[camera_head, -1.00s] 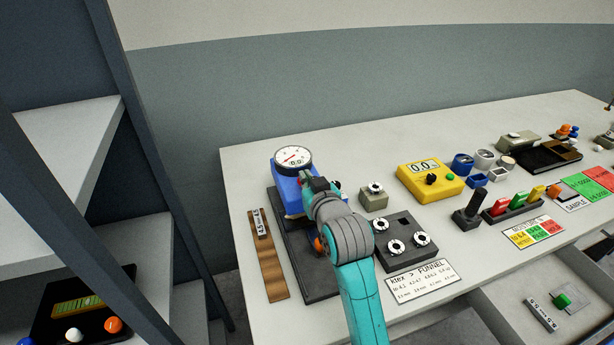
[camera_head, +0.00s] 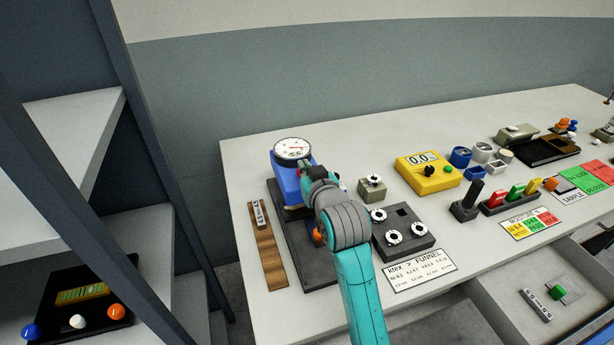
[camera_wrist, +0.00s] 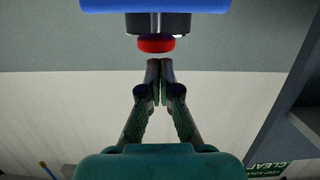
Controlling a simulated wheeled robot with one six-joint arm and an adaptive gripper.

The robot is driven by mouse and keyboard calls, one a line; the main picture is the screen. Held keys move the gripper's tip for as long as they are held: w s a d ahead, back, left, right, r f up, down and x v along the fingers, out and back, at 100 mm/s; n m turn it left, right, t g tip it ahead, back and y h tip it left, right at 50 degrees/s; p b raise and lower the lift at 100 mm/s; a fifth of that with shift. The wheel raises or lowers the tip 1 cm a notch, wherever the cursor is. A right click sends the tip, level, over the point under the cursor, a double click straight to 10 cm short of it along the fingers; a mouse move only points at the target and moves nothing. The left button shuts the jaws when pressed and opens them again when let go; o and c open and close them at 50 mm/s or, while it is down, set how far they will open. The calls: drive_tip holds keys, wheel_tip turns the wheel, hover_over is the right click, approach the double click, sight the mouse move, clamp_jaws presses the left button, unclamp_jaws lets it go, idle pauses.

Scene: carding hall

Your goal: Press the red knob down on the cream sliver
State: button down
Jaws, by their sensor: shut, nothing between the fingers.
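A blue press or gauge (camera_head: 281,180) with a round white dial (camera_head: 292,149) stands at the far left of the table on a dark base (camera_head: 320,275). The red knob (camera_wrist: 156,45) shows in the wrist view under a dark collar on the blue body. My arm hides it in the head view. My gripper (camera_wrist: 160,63) is shut and empty. Its fingertips appear just below the knob in the wrist picture; I cannot tell whether they touch it. In the head view my gripper (camera_head: 304,173) is at the blue body's right side. I cannot make out the cream sliver.
A wooden strip (camera_head: 270,262) lies left of the base. A dark block with white round knobs (camera_head: 408,247), a grey-green box (camera_head: 371,192) and a yellow meter (camera_head: 432,182) stand to the right. An open drawer (camera_head: 497,318) is at lower right; shelves (camera_head: 75,140) are at left.

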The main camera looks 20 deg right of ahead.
drive_tip(key=r+v, duration=0.1)
drive_tip(key=v, duration=0.9)
drive_tip(key=shift+r, duration=0.45)
idle(0.3)
drive_tip(key=s+f, duration=0.2)
drive_tip(key=f, duration=0.2)
drive_tip(key=s+f, duration=0.3)
drive_tip(key=f, duration=0.1)
drive_tip(key=s+f, duration=0.3)
drive_tip(key=f, duration=0.1)
drive_tip(key=shift+s, duration=0.1)
drive_tip(key=s+f, duration=0.2)
drive_tip(key=s, duration=0.1)
drive_tip(key=s+f, duration=0.3)
drive_tip(key=s, duration=0.1)
drive_tip(key=s+f, duration=0.2)
drive_tip(key=s, duration=0.2)
drive_tip(key=shift+f, duration=0.15)
drive_tip(key=f+v, duration=0.2)
drive_tip(key=v, duration=1)
drive_tip(key=s+f+v, duration=0.1)
drive_tip(key=f+v, duration=0.2)
drive_tip(key=v, duration=0.9)
drive_tip(key=shift+d+f+g, duration=0.15)
drive_tip(key=shift+f+g, duration=0.25)
drive_tip(key=shift+f, duration=0.1)
